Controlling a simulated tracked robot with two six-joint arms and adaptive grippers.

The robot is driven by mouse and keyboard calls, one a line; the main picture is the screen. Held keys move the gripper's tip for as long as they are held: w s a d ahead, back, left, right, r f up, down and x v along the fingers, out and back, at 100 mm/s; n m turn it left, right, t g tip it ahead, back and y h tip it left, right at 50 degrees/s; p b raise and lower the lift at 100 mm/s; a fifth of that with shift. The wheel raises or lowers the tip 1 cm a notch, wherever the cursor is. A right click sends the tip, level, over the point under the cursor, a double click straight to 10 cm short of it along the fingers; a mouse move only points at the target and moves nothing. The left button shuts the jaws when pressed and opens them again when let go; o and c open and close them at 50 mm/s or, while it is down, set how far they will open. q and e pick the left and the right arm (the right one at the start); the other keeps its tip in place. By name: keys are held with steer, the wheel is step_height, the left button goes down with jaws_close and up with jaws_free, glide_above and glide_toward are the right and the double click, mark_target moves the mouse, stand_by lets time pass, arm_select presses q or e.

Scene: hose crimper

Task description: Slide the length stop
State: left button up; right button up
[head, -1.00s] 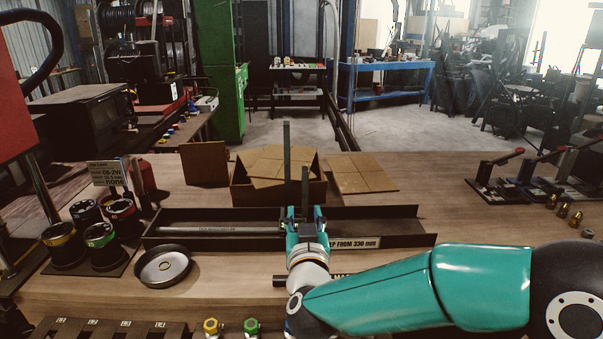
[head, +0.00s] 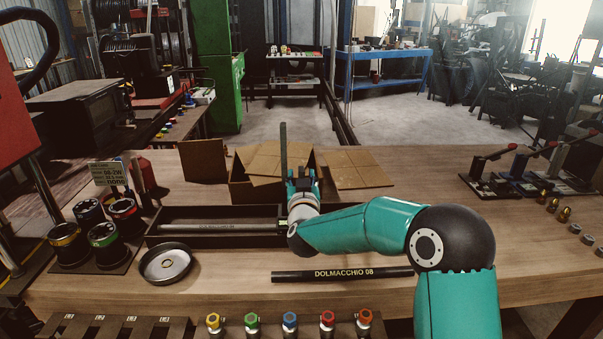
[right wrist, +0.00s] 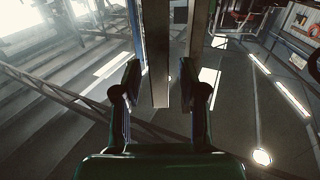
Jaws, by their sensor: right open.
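The length stop seems to be the dark upright post (head: 283,152) rising from the long dark trough (head: 175,240) on the bench; its foot is hidden. My right gripper (head: 303,182) is above the trough, just right of this post as seen in the head view. In the right wrist view, the right gripper (right wrist: 161,92) has its fingers apart. An upright bar (right wrist: 157,60) shows between them, not visibly touching either finger. A hose (head: 215,228) lies in the trough. My right forearm hides the trough's right part. My left gripper is not in view.
A loose black hose (head: 343,274) lies in front of the trough. A metal dish (head: 166,263) and dark round dies (head: 103,237) stand at left. A cardboard box (head: 245,188) is behind the trough. Colored fittings (head: 289,322) line the front.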

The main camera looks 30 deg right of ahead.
steer(key=shift+w+d, duration=0.15)
steer(key=shift+w, duration=0.1)
jaws_close()
stand_by(0.3)
